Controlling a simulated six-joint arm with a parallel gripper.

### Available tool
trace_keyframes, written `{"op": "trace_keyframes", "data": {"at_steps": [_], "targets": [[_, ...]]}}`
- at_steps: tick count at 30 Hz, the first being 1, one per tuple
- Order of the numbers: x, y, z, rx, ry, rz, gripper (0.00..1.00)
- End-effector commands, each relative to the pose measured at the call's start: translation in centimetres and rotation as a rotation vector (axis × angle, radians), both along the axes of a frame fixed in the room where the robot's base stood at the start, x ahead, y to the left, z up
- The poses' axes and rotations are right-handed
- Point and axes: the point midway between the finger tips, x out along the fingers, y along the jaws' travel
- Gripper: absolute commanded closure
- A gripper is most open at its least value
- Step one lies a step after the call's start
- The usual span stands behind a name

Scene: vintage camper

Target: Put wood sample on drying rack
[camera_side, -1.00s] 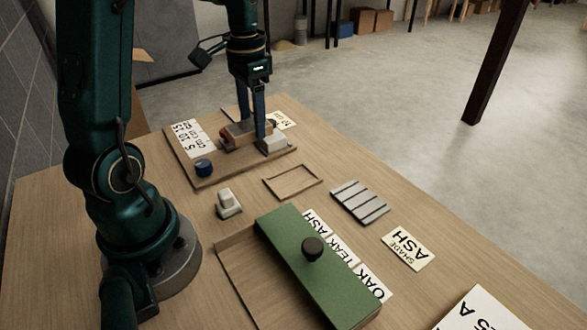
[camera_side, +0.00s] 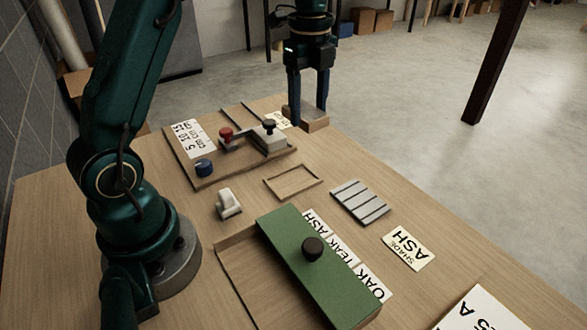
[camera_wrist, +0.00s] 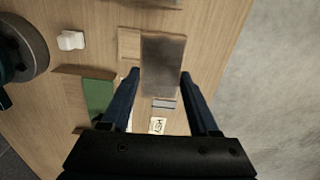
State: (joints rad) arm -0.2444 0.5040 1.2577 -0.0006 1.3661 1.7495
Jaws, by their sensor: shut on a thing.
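My gripper (camera_side: 308,104) is shut on a brown wood sample (camera_side: 307,121), a flat block held near the table's far right edge, apparently above the table. In the wrist view the sample (camera_wrist: 163,65) shows a dark greyish-brown face between the two fingers (camera_wrist: 160,74). The drying rack looks to be the grey slatted piece (camera_side: 360,202) at the table's right side, with nothing on it. It also shows in the wrist view (camera_wrist: 164,104), partly hidden beyond the sample.
A board (camera_side: 205,174) with a blue knob, red knob and pale block stands left of my gripper. An empty wooden frame (camera_side: 292,182), white switch-like piece (camera_side: 228,204), green lid (camera_side: 320,270) with black knob and ASH card (camera_side: 408,246) are nearby.

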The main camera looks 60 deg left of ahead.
Motion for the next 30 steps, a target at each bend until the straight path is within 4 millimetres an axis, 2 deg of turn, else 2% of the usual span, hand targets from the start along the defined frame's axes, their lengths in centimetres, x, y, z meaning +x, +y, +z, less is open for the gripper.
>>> {"op": "trace_keyframes", "data": {"at_steps": [1, 8, 21, 25, 30], "targets": [[0.4, -0.9, -0.2, -0.001, 0.002, -0.029, 0.94], [0.9, -3.6, -1.5, -0.003, 0.015, -0.075, 0.94], [3.3, -12.1, -6.9, -0.003, 0.015, -0.072, 0.94], [3.7, -13.3, -7.6, -0.003, 0.013, -0.068, 0.94], [3.7, -13.5, -8.9, -0.002, 0.016, -0.066, 0.94]]}}
